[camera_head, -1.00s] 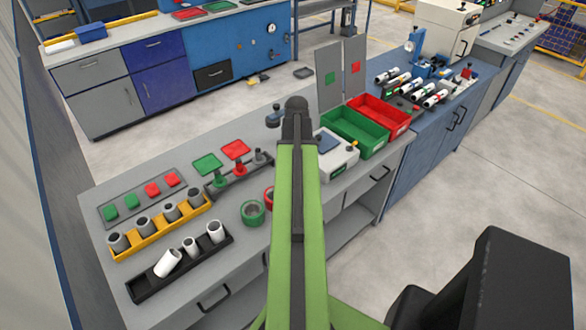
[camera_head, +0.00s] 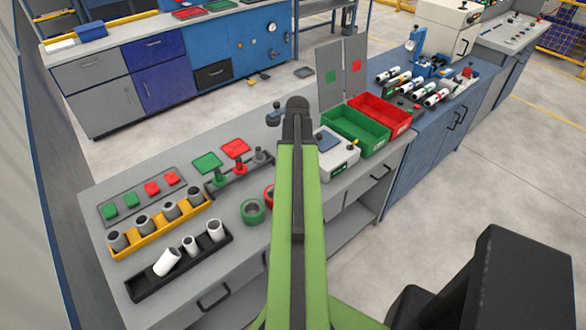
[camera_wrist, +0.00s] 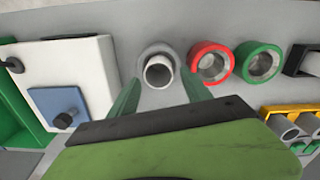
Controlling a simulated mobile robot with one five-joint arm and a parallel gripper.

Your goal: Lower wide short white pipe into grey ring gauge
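In the wrist view, a white pipe (camera_wrist: 159,75) stands with its open end towards the camera. The grey ring gauge (camera_wrist: 148,49) shows around its far side, and the pipe appears to stand within the ring. How deep it sits is hidden. My gripper (camera_wrist: 160,82) has one green finger on each side of the pipe. A narrow gap shows between each finger and the pipe, so it looks open around it. In the head view my own arm hides the gripper, this pipe and the grey ring.
A red ring (camera_wrist: 210,82) and a green ring (camera_wrist: 242,62) lie to the right. A white box (camera_wrist: 75,60) stands left. In the head view, a black tray (camera_head: 150,288) holds white pipes, one tilted. A yellow rack (camera_head: 160,233) holds grey pipes.

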